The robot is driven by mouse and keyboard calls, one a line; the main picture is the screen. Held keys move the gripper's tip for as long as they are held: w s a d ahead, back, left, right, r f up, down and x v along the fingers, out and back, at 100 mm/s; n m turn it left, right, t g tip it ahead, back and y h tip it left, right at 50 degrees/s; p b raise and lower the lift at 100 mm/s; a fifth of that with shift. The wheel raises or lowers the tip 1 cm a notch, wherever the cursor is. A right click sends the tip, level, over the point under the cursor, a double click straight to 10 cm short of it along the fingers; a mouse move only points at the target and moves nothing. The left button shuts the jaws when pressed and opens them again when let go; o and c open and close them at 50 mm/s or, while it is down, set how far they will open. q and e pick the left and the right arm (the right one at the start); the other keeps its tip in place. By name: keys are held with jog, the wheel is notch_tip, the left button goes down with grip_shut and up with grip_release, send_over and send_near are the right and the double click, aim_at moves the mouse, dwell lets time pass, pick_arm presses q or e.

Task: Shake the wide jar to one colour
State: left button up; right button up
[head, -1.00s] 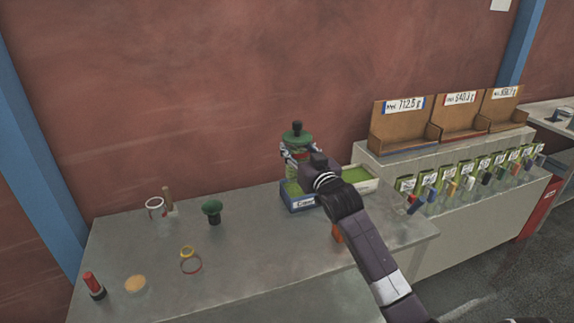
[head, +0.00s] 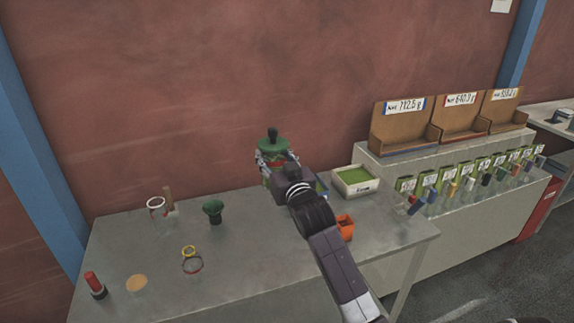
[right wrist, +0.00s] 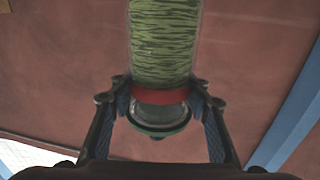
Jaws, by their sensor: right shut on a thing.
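The wide jar (head: 271,158) has a green lid with a dark knob and is held above the back of the table. In the right wrist view the jar (right wrist: 165,45) is clear, with green contents crossed by fine darker streaks, a red band and an empty-looking clear part beside the green lid. My right gripper (right wrist: 163,98) is shut on it around the red band. In the head view the gripper (head: 272,158) is partly hidden by my wrist. My left gripper is not in view.
A dark green funnel-like piece (head: 213,208), rings (head: 191,264) and a red-topped item (head: 94,284) stand left. The table's front middle is clear.

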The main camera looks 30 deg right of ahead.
jog(key=shift+d, duration=4.75)
jog(key=shift+a, duration=2.4)
jog(key=shift+d, duration=0.1)
jog(key=shift+a, duration=2.35)
jog(key=d, duration=0.9)
jog(key=a, duration=0.4)
jog(key=shift+a, duration=0.25)
jog(key=shift+d, duration=0.15)
